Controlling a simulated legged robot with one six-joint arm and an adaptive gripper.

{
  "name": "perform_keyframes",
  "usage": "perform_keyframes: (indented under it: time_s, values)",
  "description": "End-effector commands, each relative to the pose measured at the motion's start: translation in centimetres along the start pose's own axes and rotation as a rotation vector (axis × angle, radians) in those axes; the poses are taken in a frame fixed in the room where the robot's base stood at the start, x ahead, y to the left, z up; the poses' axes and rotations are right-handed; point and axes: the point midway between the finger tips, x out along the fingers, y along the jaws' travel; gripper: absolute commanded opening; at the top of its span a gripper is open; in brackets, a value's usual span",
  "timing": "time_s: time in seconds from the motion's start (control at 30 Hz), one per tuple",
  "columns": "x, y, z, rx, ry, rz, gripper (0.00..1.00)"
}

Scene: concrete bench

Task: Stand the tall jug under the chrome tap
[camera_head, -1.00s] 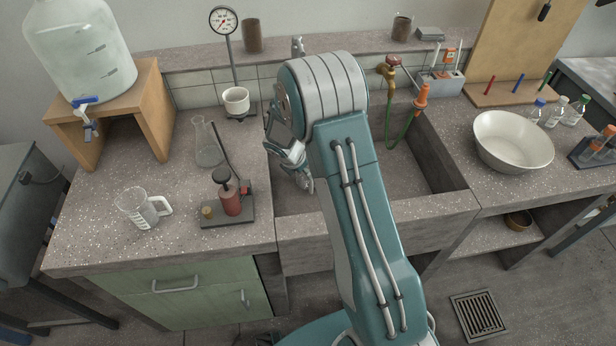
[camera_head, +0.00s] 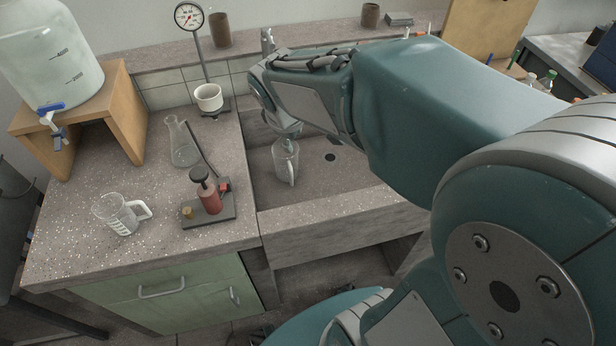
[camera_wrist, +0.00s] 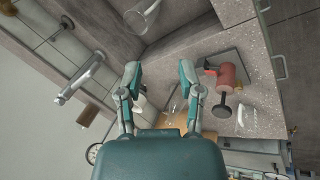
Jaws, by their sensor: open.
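The tall clear jug (camera_head: 286,162) stands in the left part of the sink, in the head view just below my gripper (camera_head: 288,133). Part of it shows at the top of the wrist view (camera_wrist: 145,16), past the fingertips. The chrome tap (camera_head: 267,42) rises at the back of the sink. In the wrist view its spout (camera_wrist: 82,78) points toward the jug's side; I cannot tell whether the jug is squarely under the outlet. My gripper is open and empty, its two fingers apart in the wrist view (camera_wrist: 160,70). The jug is clear of them.
A shorter measuring jug (camera_head: 120,213), a flask (camera_head: 182,145) and a red device (camera_head: 210,198) stand on the left counter. A white cup (camera_head: 208,97) is on a gauge stand behind. The sink floor (camera_head: 345,172) right of the jug is bare.

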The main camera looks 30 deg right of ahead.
Motion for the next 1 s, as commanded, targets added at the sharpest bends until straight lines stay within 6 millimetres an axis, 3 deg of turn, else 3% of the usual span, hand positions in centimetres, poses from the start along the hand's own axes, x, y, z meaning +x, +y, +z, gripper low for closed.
perform_keyframes:
  time_s: [0.1, 0.4, 0.6, 1.0]
  values:
    - [-3.3, -1.8, 1.9, 0.186, 0.057, -0.007, 0.48]
    - [-8.7, -7.2, 6.1, 0.616, 0.187, -0.083, 0.48]
    - [-9.8, -9.3, 7.4, 0.759, 0.228, -0.127, 0.48]
    - [-9.8, -9.4, 7.5, 0.772, 0.230, -0.132, 0.48]
